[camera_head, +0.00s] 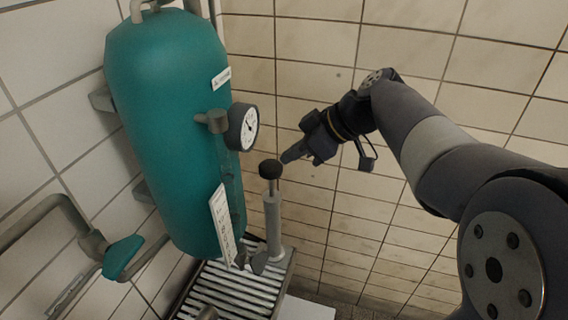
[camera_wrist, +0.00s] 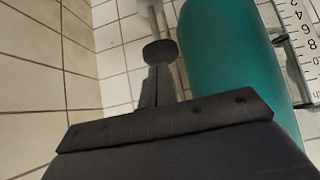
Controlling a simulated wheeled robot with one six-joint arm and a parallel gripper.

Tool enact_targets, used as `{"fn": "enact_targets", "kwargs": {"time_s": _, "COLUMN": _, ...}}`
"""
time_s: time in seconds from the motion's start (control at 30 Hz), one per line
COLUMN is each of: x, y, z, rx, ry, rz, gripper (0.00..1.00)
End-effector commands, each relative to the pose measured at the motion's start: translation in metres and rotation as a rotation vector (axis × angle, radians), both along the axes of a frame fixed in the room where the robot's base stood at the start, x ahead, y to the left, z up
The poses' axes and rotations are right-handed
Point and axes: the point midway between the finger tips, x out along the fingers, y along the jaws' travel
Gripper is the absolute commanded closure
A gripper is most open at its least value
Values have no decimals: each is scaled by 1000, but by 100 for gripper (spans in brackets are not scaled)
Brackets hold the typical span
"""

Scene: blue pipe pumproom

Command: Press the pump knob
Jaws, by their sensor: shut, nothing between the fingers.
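The pump knob (camera_head: 270,169) is a round black knob on top of a thin rod rising from a grey pump cylinder (camera_head: 273,222). It stands upright in front of a teal tank. My gripper (camera_head: 286,158) is shut and empty, with its tips just right of and slightly above the knob in the head view. In the wrist view the black knob (camera_wrist: 160,52) shows just beyond the tips of my gripper (camera_wrist: 157,72), with the pale cylinder behind it. I cannot tell whether the fingertips touch the knob.
The teal tank (camera_head: 165,120) carries a round pressure gauge (camera_head: 243,127) close to the knob and a white scale plate (camera_head: 222,225). A ribbed grate (camera_head: 235,290) lies below. Pipes with a teal valve handle (camera_head: 122,257) are at left. Tiled walls enclose the corner.

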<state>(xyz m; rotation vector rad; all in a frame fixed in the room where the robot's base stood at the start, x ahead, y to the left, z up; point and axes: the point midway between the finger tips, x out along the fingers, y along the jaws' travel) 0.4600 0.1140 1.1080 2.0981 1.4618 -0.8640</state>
Motion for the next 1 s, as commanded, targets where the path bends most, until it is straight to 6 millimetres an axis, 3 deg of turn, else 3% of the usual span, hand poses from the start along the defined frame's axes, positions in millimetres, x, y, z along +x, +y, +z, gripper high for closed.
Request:
{"fn": "enact_targets", "kwargs": {"time_s": 0.1, "x": -5, "y": -18, "z": 18, "rx": 0, "ry": -5, "rz": -4, "gripper": 100}}
{"fn": "enact_targets", "kwargs": {"time_s": 0.33, "x": -13, "y": -37, "z": 40, "rx": 1, "ry": -3, "rz": -3, "gripper": 100}}
{"fn": "enact_targets", "kwargs": {"time_s": 1.0, "x": -14, "y": -39, "z": 43, "rx": 2, "ry": -4, "rz": 0, "gripper": 100}}
